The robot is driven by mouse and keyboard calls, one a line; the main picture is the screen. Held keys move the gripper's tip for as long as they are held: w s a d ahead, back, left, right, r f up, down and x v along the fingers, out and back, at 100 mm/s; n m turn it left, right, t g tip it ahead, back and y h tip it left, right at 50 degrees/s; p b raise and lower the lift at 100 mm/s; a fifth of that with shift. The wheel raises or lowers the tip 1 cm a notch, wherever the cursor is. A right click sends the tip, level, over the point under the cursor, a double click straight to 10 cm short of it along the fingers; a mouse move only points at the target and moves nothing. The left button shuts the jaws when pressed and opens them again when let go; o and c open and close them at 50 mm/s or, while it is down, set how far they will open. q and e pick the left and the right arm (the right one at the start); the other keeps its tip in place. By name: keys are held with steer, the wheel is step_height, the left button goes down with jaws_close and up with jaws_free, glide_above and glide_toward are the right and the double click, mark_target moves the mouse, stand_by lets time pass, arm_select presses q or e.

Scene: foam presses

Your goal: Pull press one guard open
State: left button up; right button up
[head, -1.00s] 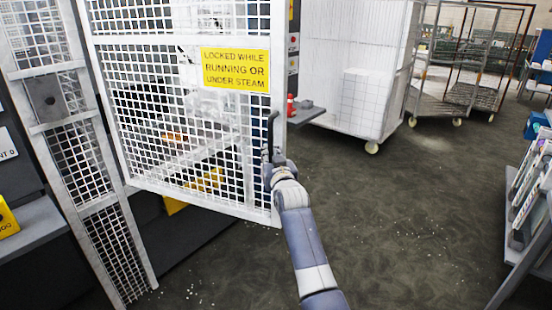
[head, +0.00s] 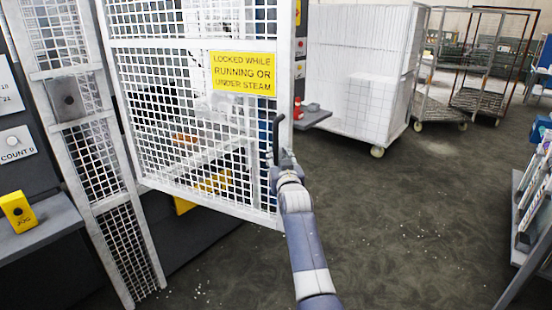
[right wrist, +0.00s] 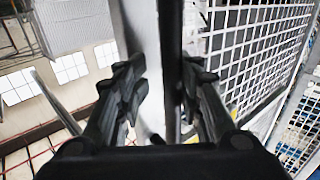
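The press one guard (head: 190,112) is a white-framed mesh door with a yellow sign (head: 243,74) reading "LOCKED WHILE RUNNING OR UNDER STEAM". It stands swung partly outward, its right edge nearer me. A dark upright bar handle (head: 277,138) is on that edge. My right gripper (head: 279,164) is at the handle's lower part. In the right wrist view, the fingers of my right gripper (right wrist: 165,85) flank the dark handle (right wrist: 173,45), beside the white door frame; the exact contact is hard to see. My left gripper is not in view.
A mesh post (head: 98,165) stands left of the guard. A yellow jog box (head: 18,212) sits on a grey shelf at far left. A large white cart (head: 362,92) and wire carts (head: 440,108) stand behind. A rack (head: 535,200) is at right. The middle floor is clear.

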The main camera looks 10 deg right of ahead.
mark_target(278, 124)
steer(key=shift+a+r, duration=0.25)
steer(key=r, duration=0.9)
steer(key=shift+d+r, duration=0.3)
steer(key=shift+s+a, duration=0.1)
steer(key=shift+a, duration=0.1)
